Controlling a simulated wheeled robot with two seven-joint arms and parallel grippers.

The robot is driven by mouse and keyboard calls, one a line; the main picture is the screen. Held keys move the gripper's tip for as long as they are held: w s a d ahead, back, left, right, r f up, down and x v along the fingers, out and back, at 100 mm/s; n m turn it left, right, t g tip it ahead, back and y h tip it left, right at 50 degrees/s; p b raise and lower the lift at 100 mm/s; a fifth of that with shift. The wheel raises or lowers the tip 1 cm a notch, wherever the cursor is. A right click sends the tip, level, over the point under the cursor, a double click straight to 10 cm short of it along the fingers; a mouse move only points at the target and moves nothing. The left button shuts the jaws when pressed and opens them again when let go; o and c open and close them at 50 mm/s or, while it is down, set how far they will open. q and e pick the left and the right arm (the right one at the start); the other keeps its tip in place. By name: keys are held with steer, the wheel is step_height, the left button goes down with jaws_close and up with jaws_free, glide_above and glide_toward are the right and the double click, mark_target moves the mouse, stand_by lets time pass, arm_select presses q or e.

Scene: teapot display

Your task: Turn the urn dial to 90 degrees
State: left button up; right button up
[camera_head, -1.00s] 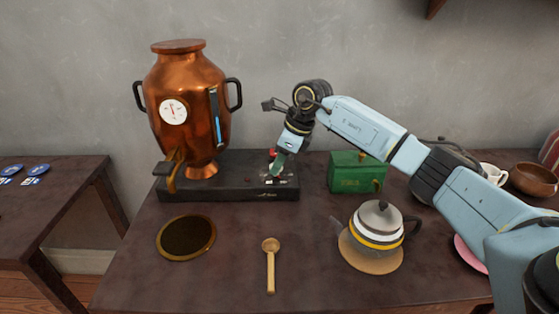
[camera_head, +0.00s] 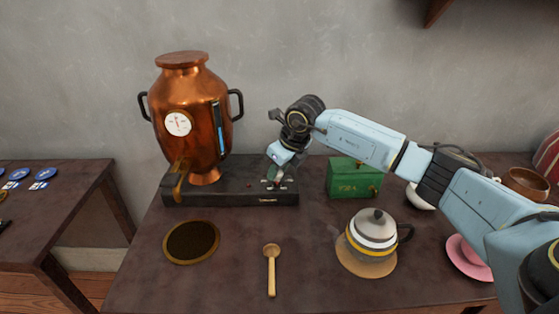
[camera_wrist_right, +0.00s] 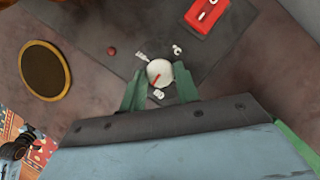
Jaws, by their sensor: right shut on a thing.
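The copper urn (camera_head: 197,110) stands on a dark base (camera_head: 225,185) at the left of the table. The dial is hidden by my gripper in the head view. In the right wrist view the dial (camera_wrist_right: 160,72) is a round white knob with a red pointer mark, among small white labels on the base. My right gripper (camera_head: 273,177) is down at the base's right part; in the right wrist view its green fingers (camera_wrist_right: 160,88) sit on both sides of the dial, shut on it. The pointer slants toward the lower left there.
A red switch (camera_wrist_right: 208,15) is near the dial in the wrist view. A green box (camera_head: 353,180) stands right of the base. A teapot (camera_head: 371,232), a wooden spoon (camera_head: 271,268) and a round dark mat (camera_head: 191,242) are in front. A pink saucer (camera_head: 468,262) lies at right.

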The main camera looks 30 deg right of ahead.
steer(key=m+h+p, duration=0.1)
steer(key=m, duration=0.2)
steer(key=shift+a+r+p, duration=0.1)
steer(key=shift+a+p, duration=0.1)
steer(key=shift+p, duration=0.1)
arm_select(q)
steer(key=s+a+f, duration=0.1)
steer(key=s+f, duration=0.4)
steer(key=f, duration=0.1)
steer(key=shift+s+a+f+p, duration=0.15)
steer(key=shift+s+a+p, duration=0.1)
steer(key=shift+p, duration=0.2)
arm_select(e)
steer(key=shift+m+h, duration=0.7)
steer(key=shift+m, duration=1)
steer(key=o, duration=1)
steer(key=shift+c, duration=0.2)
steer(key=shift+s+a+r, duration=0.1)
steer(key=shift+r, duration=0.05)
arm_select(q)
steer(key=s+f+g+p, duration=0.1)
steer(key=s+f+p, duration=0.1)
steer(key=s, duration=0.4)
steer(key=shift+s+a+f+m, duration=0.15)
steer(key=shift+a+f+m, duration=0.15)
steer(key=shift+a+f, duration=0.15)
arm_select(e)
steer(key=v, duration=1.3)
